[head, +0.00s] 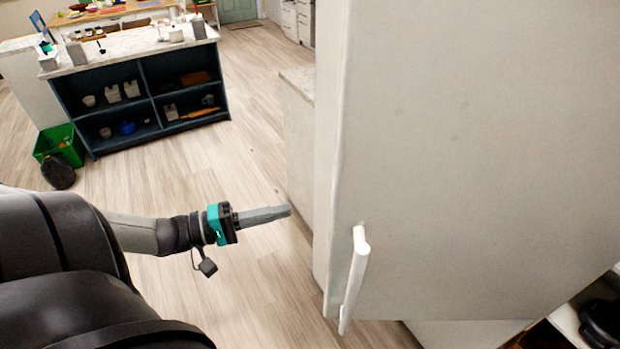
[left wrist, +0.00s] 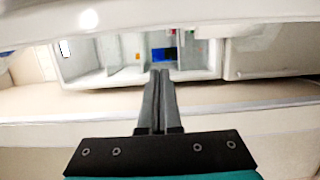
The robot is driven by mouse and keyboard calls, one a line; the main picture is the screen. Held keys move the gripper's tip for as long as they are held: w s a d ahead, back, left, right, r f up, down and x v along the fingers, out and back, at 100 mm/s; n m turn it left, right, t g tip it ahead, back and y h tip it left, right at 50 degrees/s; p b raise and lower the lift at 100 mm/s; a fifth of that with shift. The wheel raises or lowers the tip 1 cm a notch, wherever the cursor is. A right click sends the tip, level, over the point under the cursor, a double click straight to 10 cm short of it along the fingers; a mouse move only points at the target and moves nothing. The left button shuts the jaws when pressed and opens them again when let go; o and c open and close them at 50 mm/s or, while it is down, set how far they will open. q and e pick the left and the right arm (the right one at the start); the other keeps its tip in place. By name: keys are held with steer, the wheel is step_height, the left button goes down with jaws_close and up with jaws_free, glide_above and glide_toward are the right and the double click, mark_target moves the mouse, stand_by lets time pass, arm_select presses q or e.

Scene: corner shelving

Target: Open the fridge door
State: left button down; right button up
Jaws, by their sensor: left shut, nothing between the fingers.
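The fridge door (head: 480,150) is a large pale panel filling the right of the head view. Its white bar handle (head: 355,275) is near the panel's lower left edge. My left gripper (head: 289,210) is shut and empty, left of the door edge and handle, apart from the handle in the picture. In the left wrist view its fingers (left wrist: 160,75) point at white compartments (left wrist: 110,65) with a blue item (left wrist: 163,54) inside. These look like a fridge interior, so the door seems at least partly open; how far is unclear. My right gripper is not in view.
A low counter (head: 298,130) stands just behind the door's left edge. A dark blue shelf island (head: 140,72) with several items, a green bin (head: 62,138) and a dark round object (head: 58,174) are at the back left. Wooden floor (head: 235,130) between is clear.

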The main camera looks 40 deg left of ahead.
arm_select(q)
steer(key=b+x, duration=0.1)
steer(key=x, duration=0.9)
steer(key=shift+s+d+p, duration=0.4)
steer(key=shift+s+d, duration=0.2)
steer(key=shift+s, duration=0.3)
steer(key=shift+s+d+p, duration=0.35)
steer(key=shift+s+d, duration=0.25)
steer(key=shift+s, duration=0.35)
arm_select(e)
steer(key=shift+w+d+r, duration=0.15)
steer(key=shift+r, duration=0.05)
